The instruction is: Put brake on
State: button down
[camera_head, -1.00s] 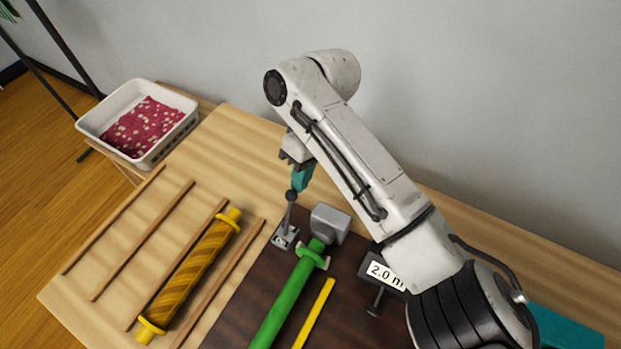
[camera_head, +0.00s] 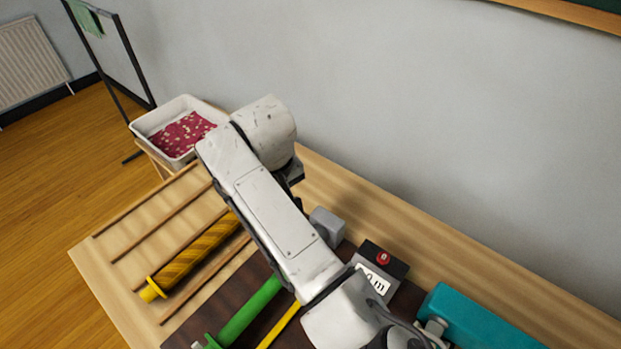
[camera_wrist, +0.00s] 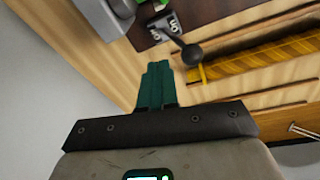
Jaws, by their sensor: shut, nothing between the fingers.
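The brake appears to be the small lever with a dark ball knob (camera_wrist: 191,54) in the wrist view. Its shaft runs up the picture to a small pale labelled plate (camera_wrist: 157,33) by the dark board. The labels are too small and turned to read surely. My gripper (camera_wrist: 158,64) has teal fingers shut together with nothing between them. In the wrist view its tips are just left of the knob; I cannot tell if they touch. In the head view my arm hides the lever and the gripper.
A green roller (camera_head: 247,312) and a yellow strip (camera_head: 277,327) lie on the dark board. A grey block (camera_head: 328,226), a counter with a red button (camera_head: 383,258) and a teal box (camera_head: 475,318) stand along the back. A yellow patterned roller (camera_head: 195,262) and a white tub (camera_head: 152,123) are at left.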

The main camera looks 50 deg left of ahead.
jog(key=shift+s+d+f+p, duration=0.15)
jog(key=shift+s+p, duration=0.2)
jog(key=shift+s, duration=0.2)
jog(key=shift+s+d+f+p, duration=0.1)
jog(key=shift+s+d+p, duration=0.05)
jog(key=shift+s+p, duration=0.3)
jog(key=shift+s, duration=0.15)
notch_tip(320, 180, up, 12)
jog(key=w+d, duration=0.1)
jog(key=shift+w, duration=0.35)
